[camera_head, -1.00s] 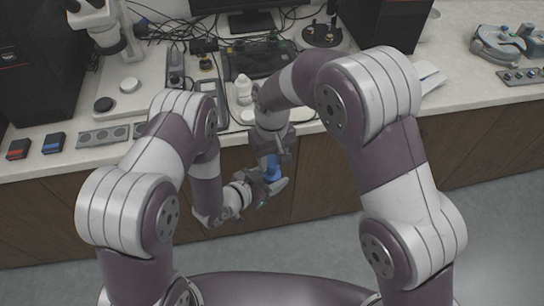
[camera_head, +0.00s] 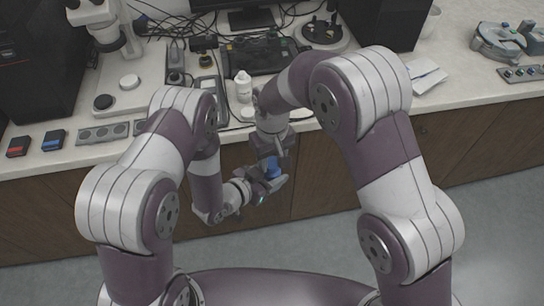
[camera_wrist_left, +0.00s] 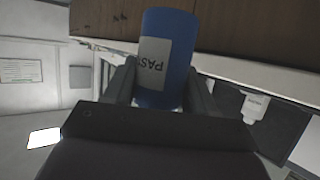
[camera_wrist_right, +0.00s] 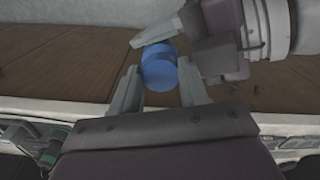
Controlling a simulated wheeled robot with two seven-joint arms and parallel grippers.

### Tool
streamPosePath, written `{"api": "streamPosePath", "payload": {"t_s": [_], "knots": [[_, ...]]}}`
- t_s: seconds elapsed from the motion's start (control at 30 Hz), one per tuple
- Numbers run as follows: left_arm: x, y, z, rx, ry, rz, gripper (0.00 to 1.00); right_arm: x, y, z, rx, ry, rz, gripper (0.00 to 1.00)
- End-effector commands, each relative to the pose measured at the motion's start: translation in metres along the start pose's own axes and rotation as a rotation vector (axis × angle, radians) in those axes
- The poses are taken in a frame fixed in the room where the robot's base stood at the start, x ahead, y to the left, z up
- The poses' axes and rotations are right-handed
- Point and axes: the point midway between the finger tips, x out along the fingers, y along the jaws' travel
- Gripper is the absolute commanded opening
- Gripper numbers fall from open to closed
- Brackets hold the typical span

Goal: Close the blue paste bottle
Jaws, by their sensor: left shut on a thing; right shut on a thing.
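The blue paste bottle (camera_wrist_left: 165,75), with a white label reading "PAS…", is between the fingers of my left gripper (camera_wrist_left: 160,92), which is shut on its body. It also shows in the head view (camera_head: 272,168), in the air in front of the counter. My right gripper (camera_wrist_right: 160,88) is above the bottle and shut on the lighter blue cap (camera_wrist_right: 159,74) at its top. In the right wrist view the cap sits in line with the bottle body. The seam is too small to judge how tight it is.
The counter edge (camera_head: 330,118) is just behind the grippers. On the counter stand a white bottle (camera_head: 243,88), a microscope (camera_head: 108,35), a black tray (camera_head: 258,55) and red and blue small boxes (camera_head: 53,140). Free room lies in front of the counter.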

Motion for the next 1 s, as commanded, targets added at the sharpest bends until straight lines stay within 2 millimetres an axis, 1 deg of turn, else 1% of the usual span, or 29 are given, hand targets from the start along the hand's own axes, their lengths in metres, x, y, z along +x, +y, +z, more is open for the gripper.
{"api": "streamPosePath", "payload": {"t_s": [0.37, 0.4, 0.47, 0.5, 0.93, 1.0], "knots": [[0.0001, -0.0002, -0.0007, 0.001, 0.002, 0.000, 0.01, 0.0079, 0.0000, 0.0001, 0.000, 0.000, 0.000, 0.16], [0.0002, -0.0002, -0.0009, 0.001, 0.002, 0.000, 0.00, 0.0084, 0.0000, 0.0000, 0.000, 0.000, 0.000, 0.47], [0.0003, -0.0003, -0.0011, 0.001, 0.003, 0.000, 0.00, 0.0082, -0.0001, 0.0001, 0.000, 0.000, 0.000, 0.67], [0.0004, -0.0003, -0.0012, 0.001, 0.003, 0.000, 0.00, 0.0081, -0.0004, 0.0001, 0.000, 0.000, 0.000, 0.69], [0.0013, -0.0006, -0.0023, 0.004, 0.005, 0.000, 0.00, 0.0075, -0.0023, 0.0004, 0.000, -0.001, -0.003, 0.69], [0.0013, -0.0007, -0.0025, 0.004, 0.006, 0.000, 0.00, 0.0035, -0.0025, 0.0002, 0.000, -0.001, -0.003, 0.69]]}}
